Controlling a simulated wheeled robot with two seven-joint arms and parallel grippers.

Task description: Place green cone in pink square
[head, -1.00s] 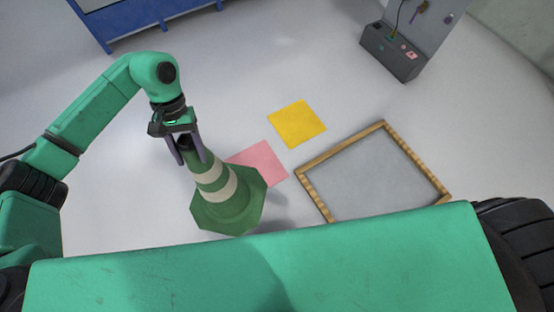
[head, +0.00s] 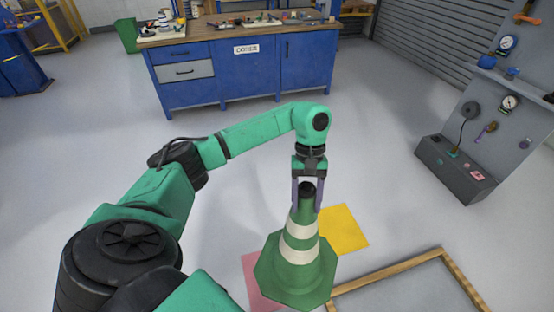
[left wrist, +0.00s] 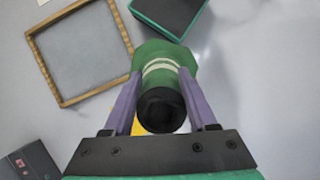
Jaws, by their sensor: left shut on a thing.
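The green cone (head: 298,263) with two white bands hangs upright from my left gripper (head: 306,196), whose fingers are closed on its dark tip. In the left wrist view the cone (left wrist: 160,68) shows from above between the purple fingers (left wrist: 161,108). My right gripper is not in view.
A yellow square (head: 344,228) lies right of the cone. A wood-framed grey panel (head: 440,257) lies at lower right; its frame also shows in the left wrist view (left wrist: 43,67). A blue workbench (head: 240,72) stands at the back, a grey box (head: 452,170) at right. Floor before the bench is clear.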

